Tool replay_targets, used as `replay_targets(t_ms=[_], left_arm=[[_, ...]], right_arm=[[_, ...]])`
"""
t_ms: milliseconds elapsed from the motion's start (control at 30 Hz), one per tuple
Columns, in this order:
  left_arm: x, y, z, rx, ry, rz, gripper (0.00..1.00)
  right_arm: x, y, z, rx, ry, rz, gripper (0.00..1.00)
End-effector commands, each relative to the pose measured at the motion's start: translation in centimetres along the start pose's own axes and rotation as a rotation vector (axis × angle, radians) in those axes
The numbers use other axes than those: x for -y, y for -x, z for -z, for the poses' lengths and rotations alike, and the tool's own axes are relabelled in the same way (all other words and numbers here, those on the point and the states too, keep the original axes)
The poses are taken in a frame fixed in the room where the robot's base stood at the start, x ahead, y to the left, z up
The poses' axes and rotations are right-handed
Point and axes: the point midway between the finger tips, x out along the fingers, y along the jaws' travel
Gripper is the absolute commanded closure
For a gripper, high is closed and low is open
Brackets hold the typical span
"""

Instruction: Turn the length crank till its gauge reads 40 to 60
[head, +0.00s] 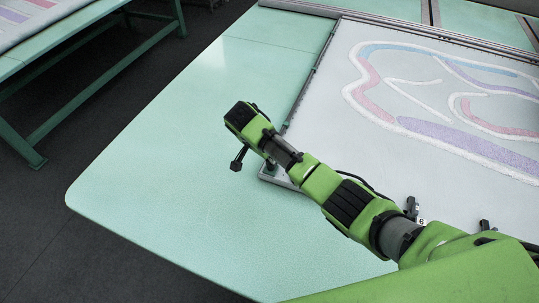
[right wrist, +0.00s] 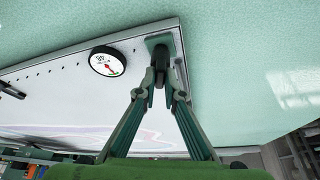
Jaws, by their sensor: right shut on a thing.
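In the right wrist view a dark crank handle (right wrist: 159,57) stands at a grey-green bracket (right wrist: 164,41) on the corner of the frame. My right gripper (right wrist: 161,88) is shut on this handle, with one finger on each side of it. Left of it is a round white gauge (right wrist: 106,61) with a black rim, a red needle and a small green zone at the lower right. The needle lies close to the green zone; the numbers are too small to read. My left gripper is out of view.
A pale cloth (head: 390,130) with a pink, blue and purple tufted pattern is stretched in the frame on the mint-green table (head: 180,170). The table is clear left of the frame. Another green table (head: 70,50) stands at the upper left, across a dark floor gap.

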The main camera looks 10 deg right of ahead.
Motion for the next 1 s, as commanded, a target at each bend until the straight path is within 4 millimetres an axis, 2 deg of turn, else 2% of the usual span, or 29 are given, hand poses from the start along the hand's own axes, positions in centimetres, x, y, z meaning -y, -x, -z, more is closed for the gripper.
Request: replay_targets(t_ms=[467, 500, 533, 867, 1000], left_arm=[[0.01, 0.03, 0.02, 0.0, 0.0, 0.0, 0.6], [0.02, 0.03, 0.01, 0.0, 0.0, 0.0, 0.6], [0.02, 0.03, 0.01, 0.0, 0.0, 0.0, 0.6], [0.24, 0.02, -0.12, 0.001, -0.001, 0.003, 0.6], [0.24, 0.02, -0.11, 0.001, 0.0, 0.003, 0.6]], right_arm=[[-0.01, 0.0, 0.18, -0.004, -0.012, -0.005, 1.0], [-0.01, 0.0, 0.19, -0.004, -0.012, -0.005, 0.83], [0.0, 0.0, 0.19, -0.003, -0.012, -0.005, 0.76], [0.03, 0.05, 0.08, -0.001, -0.011, -0.004, 0.74], [0.16, 0.98, 0.05, -0.001, -0.011, 0.0, 0.74]])
